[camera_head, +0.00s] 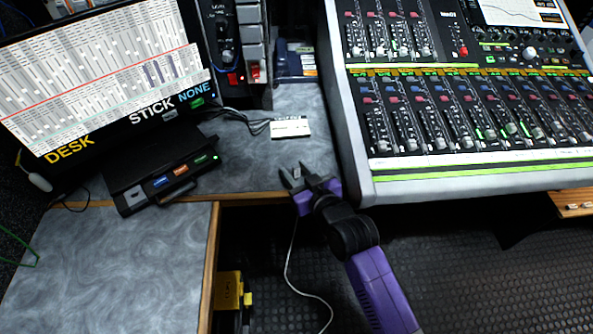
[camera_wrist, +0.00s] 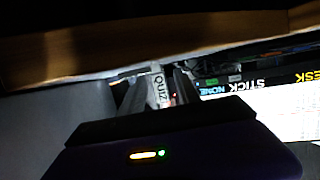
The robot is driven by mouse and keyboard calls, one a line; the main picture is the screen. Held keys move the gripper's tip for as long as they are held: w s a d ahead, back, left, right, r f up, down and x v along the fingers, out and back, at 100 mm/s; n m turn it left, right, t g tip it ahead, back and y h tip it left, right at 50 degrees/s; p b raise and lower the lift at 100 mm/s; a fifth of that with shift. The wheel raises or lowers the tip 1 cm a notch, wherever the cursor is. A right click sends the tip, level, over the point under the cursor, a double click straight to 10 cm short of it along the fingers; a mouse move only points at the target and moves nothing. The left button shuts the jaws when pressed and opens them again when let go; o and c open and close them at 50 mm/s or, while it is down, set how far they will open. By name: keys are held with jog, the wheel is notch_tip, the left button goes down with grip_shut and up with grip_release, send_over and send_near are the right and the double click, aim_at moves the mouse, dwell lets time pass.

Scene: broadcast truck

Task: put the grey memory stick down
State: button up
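The grey memory stick, a small pale piece marked QUIZ (camera_wrist: 160,88), shows between the two fingers of my gripper (camera_head: 294,176) in the wrist view. My gripper appears shut on it. In the head view, the fingertips are just off the front edge of the grey desk (camera_head: 235,150); the stick is too small there to make out clearly. Much of the stick is hidden by the fingers.
A black box (camera_head: 160,168) with blue, orange and green labels stands left on the desk. A white-topped item (camera_head: 290,127) with cables lies behind my gripper. The mixing console (camera_head: 470,170) is on the right, and a screen (camera_head: 100,65) at upper left.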

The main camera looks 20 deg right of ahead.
jog(key=shift+r, duration=0.15)
jog(key=p+v, duration=0.1)
jog(key=v, duration=1.1)
jog(key=s+r, duration=0.3)
jog(key=s, duration=1.2)
jog(key=s+r+h, duration=0.1)
jog(key=s+r, duration=0.2)
jog(key=s, duration=1.2)
jog(key=shift+d+r+m, duration=0.25)
jog(key=shift+d+m, duration=0.05)
jog(key=shift+m, duration=0.1)
